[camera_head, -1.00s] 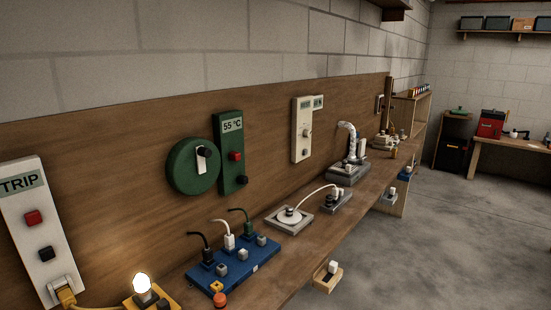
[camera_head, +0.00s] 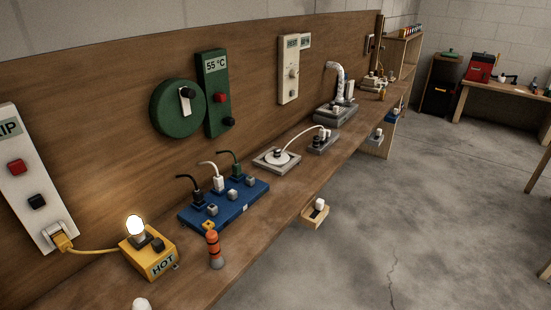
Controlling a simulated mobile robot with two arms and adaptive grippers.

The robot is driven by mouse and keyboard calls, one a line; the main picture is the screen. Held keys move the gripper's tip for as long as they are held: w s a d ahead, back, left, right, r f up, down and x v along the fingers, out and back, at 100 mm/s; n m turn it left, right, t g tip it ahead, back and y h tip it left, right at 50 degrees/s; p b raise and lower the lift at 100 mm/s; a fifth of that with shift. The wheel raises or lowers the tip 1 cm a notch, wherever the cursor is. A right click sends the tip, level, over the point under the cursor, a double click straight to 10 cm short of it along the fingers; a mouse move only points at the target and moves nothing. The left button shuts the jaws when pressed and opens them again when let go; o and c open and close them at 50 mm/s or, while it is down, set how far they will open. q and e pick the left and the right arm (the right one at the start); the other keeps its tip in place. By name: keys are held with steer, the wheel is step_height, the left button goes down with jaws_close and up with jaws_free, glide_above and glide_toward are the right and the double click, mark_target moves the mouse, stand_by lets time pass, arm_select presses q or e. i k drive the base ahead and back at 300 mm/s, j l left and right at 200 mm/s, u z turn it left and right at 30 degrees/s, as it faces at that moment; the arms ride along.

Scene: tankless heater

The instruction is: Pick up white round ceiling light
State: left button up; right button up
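I cannot make out for sure which thing is the white round ceiling light. A white round disc (camera_head: 286,159) with a dark piece on it lies on a square grey plate (camera_head: 263,162) on the bench; a white cord arcs from it to a grey block (camera_head: 322,142). A small white rounded top (camera_head: 141,304) shows at the bottom edge, mostly cut off. A lit bulb (camera_head: 135,226) stands on a yellow box marked HOT (camera_head: 148,258). Neither of my grippers is in view.
The grey floor (camera_head: 420,220) at right is clear.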

mark_target(277, 158)
steer(key=u, duration=0.45)
steer(key=i+l+u, duration=0.15)
steer(key=l+u, duration=0.15)
steer(key=i+l+u, duration=0.15)
steer(key=l+u, duration=0.45)
steer(key=l, duration=0.15)
steer(key=i, duration=0.05)
